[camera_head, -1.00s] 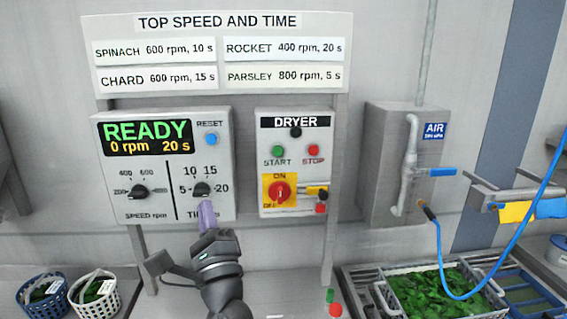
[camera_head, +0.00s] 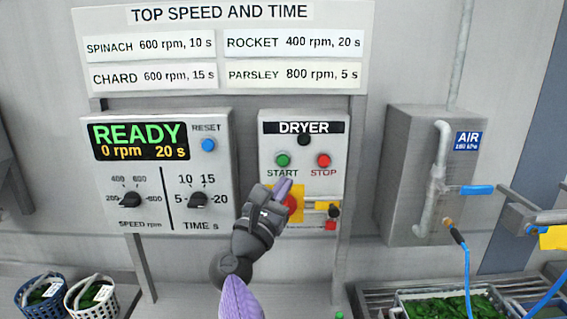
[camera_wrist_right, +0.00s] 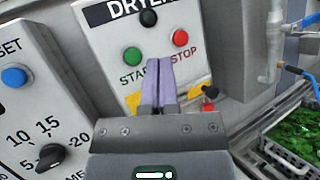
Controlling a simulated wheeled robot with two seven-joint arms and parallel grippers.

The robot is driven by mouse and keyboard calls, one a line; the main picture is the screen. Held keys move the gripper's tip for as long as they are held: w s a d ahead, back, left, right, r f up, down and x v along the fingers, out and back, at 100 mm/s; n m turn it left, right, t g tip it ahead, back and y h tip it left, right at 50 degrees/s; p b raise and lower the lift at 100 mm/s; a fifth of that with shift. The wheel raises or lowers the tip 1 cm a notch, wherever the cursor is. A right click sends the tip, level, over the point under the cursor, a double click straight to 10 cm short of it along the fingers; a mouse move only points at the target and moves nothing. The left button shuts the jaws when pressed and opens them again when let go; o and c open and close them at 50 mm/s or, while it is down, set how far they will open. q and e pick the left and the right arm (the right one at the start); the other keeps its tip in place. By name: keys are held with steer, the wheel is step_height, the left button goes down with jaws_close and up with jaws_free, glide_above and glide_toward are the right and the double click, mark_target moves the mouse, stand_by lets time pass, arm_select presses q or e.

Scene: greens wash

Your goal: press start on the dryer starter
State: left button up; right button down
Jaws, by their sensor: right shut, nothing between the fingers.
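The dryer starter (camera_head: 330,143) is a grey wall box labelled DRYER. Its green START button (camera_head: 283,160) is at the left and its red STOP button (camera_head: 323,160) at the right. In the right wrist view the START button (camera_wrist_right: 132,56) shows just left of the fingertips. My right gripper (camera_head: 285,184) is shut and empty, in front of the box just below the START label. It also shows in the right wrist view (camera_wrist_right: 159,62), fingers pressed together. It covers much of the red switch on yellow (camera_head: 291,207). Contact with the box cannot be told. My left gripper is out of view.
The speed and time panel (camera_head: 160,215) stands to the left, showing READY, 0 rpm, 20 s, with a blue RESET button (camera_head: 208,145). The grey air box (camera_head: 405,160) is to the right. Baskets (camera_head: 95,300) and a crate of greens (camera_head: 450,305) are below.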

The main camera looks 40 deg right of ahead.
mark_target(283, 161)
steer(key=w+d+b, duration=0.4)
steer(key=w, duration=0.1)
steer(key=shift+w+d+f+b, duration=0.15)
steer(key=shift+w+d+b, duration=0.15)
steer(key=shift+d+b, duration=0.1)
steer(key=shift+w+d, duration=0.1)
steer(key=shift+r, duration=0.2)
stand_by(0.4)
stand_by(0.6)
stand_by(0.4)
